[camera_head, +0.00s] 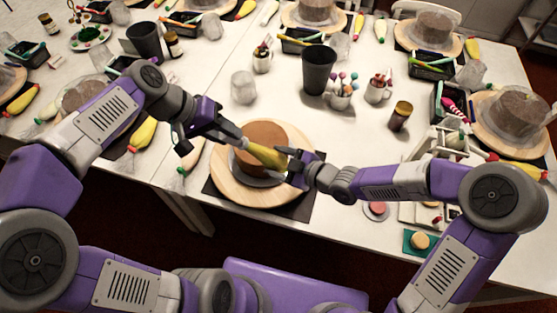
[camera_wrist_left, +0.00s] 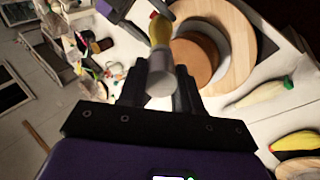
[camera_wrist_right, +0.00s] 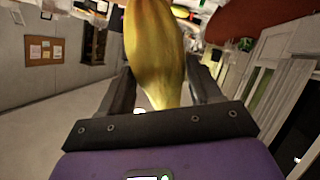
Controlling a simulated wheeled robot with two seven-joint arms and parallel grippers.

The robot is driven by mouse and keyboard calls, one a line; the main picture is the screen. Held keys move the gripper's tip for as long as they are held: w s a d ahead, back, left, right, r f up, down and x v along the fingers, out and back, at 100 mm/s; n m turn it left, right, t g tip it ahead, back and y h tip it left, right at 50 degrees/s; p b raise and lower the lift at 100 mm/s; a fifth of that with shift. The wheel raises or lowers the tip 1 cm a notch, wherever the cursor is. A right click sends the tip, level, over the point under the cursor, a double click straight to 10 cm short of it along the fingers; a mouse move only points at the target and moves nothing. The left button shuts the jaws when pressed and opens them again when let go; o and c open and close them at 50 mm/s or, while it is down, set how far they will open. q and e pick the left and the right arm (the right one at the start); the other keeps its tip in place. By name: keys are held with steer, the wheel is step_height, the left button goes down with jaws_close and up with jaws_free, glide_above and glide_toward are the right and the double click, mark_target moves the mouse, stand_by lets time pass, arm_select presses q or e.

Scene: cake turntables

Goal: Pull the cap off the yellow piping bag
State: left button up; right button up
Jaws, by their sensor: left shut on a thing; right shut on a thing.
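The yellow piping bag (camera_head: 266,155) is held level between my two grippers, above the brown cake (camera_head: 262,130) on the wooden turntable (camera_head: 233,193). My left gripper (camera_head: 241,142) is shut on the pale cap at the bag's left end. In the left wrist view the cap (camera_wrist_left: 160,78) lies between the fingers, with the yellow bag (camera_wrist_left: 159,30) right beyond it; no clear gap shows. My right gripper (camera_head: 289,162) is shut on the other end of the bag, whose yellow body (camera_wrist_right: 155,50) fills the middle of the right wrist view.
A dark cup (camera_head: 318,70), a clear glass (camera_head: 243,87) and a holder of coloured sticks (camera_head: 341,94) stand behind the turntable. A brown jar (camera_head: 399,115) stands to the right. Other cakes and piping bags line the tables.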

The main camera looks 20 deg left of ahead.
arm_select(q)
steer(key=shift+v, duration=2.3)
